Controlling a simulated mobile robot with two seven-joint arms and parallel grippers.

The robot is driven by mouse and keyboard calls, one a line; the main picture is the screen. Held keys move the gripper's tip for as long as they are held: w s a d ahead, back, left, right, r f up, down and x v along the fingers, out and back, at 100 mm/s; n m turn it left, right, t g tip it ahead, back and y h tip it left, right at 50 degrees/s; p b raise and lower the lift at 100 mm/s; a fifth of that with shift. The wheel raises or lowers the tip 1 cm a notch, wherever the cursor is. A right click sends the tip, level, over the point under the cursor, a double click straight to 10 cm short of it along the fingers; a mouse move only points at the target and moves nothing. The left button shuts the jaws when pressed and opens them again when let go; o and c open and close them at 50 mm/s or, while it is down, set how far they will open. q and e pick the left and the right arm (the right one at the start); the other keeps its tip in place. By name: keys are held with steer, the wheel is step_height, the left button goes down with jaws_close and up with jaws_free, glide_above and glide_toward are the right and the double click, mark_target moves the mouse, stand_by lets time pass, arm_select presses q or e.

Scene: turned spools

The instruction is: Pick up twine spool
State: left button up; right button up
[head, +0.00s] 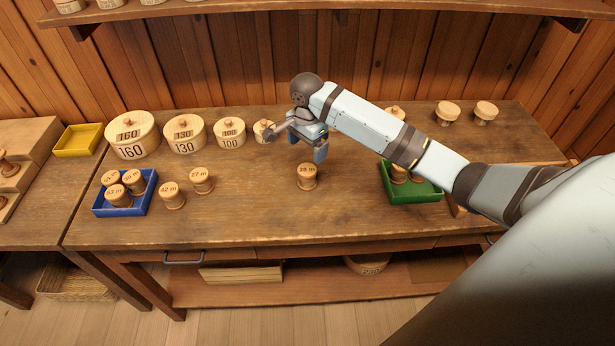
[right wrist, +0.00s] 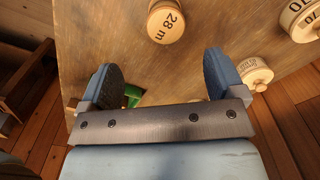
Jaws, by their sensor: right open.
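A wooden twine spool marked 28 m (head: 307,177) stands alone on the workbench, just in front of my right gripper. My right gripper (head: 298,142) is open and empty above the bench, near the spool's back side. In the right wrist view, the same spool (right wrist: 166,22) shows at the top, beyond the two spread fingers of my right gripper (right wrist: 163,80). Two more spools, marked 42 m (head: 171,195) and 27 m (head: 201,180), stand to the left. My left gripper is not in view.
A blue tray (head: 124,209) with several spools stands at left, a green tray (head: 415,193) with spools under my right arm. Round lidded boxes (head: 134,138) line the back. A yellow tray (head: 78,140) sits far left. Bench around the 28 m spool is clear.

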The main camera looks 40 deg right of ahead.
mark_target(307, 170)
step_height(307, 170, down, 8)
steer(key=shift+r, duration=0.15)
steer(key=f, duration=0.5)
steer(key=shift+w+d+f, duration=0.1)
steer(key=shift+w+d, duration=0.1)
steer(key=shift+w, duration=0.15)
steer(key=c, duration=1)
